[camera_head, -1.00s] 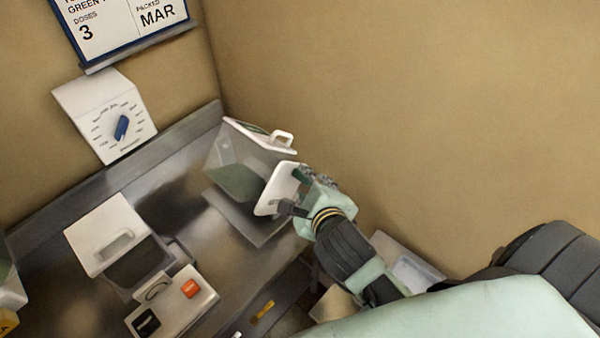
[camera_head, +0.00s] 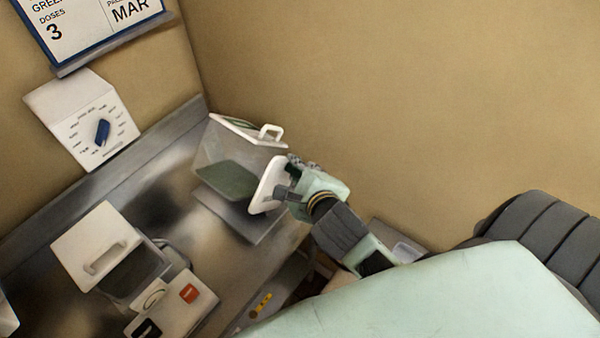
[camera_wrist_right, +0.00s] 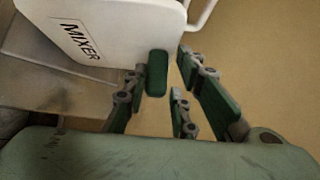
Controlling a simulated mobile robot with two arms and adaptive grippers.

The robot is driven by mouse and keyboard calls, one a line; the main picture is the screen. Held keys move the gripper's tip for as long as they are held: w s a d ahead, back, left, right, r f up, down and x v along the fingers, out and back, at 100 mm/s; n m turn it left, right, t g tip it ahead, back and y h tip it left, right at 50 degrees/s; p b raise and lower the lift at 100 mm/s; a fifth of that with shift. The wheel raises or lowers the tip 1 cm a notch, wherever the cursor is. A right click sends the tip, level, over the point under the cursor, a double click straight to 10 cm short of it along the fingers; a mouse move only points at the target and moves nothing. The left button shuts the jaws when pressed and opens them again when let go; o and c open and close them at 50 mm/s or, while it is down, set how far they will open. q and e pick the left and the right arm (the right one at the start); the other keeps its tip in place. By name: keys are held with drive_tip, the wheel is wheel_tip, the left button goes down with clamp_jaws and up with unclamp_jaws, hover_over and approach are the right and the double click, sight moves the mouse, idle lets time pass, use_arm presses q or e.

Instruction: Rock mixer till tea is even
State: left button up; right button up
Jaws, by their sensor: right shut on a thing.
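The mixer (camera_head: 213,150) is a clear box with a white lid, a lid handle and a white end plate (camera_head: 268,186). Dark green tea (camera_head: 225,181) lies in its lower part, its surface slanting in the head view. I cannot tell whether its colour is even. The box looks tilted over a grey base (camera_head: 252,227). My right gripper (camera_head: 286,180) is shut at the end plate's right side. In the right wrist view, the plate marked MIXER (camera_wrist_right: 110,22) is beside the green finger pads (camera_wrist_right: 158,75); the exact grip is partly hidden. My left gripper is not in view.
A white-lidded container (camera_head: 97,245) and a white panel with red and black switches (camera_head: 172,308) stand on the steel counter (camera_head: 185,222). A dial box (camera_head: 85,120) and a sign (camera_head: 90,25) are on the wall. A tan wall is close behind the mixer.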

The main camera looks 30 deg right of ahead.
drive_tip(key=shift+s+a+f, duration=0.2)
drive_tip(key=shift+a+f, duration=0.05)
drive_tip(key=shift+f, duration=0.15)
clamp_jaws()
drive_tip(key=shift+s+a+r+n+t+h+b, duration=0.1)
drive_tip(key=shift+s+a+n+t+h+b, duration=0.15)
drive_tip(key=shift+a+n+t+h+b, duration=0.3)
drive_tip(key=shift+s+a+r+n+t+h+b, duration=0.2)
drive_tip(key=shift+a+n+t+h+b, duration=0.25)
drive_tip(key=shift+n+t+h+b, duration=0.2)
drive_tip(key=shift+s+a+r+n+t+h+b, duration=0.1)
drive_tip(key=shift+s+a+n+t+h+b, duration=0.15)
drive_tip(key=shift+a+n+t+h+b, duration=0.3)
drive_tip(key=o, duration=0.9)
unclamp_jaws()
drive_tip(key=shift+w+d, duration=0.1)
drive_tip(key=shift+c, duration=0.2)
drive_tip(key=shift+o, duration=0.3)
drive_tip(key=shift+w+d, duration=0.1)
drive_tip(key=shift+r, duration=0.1)
drive_tip(key=shift+r, duration=0.1)
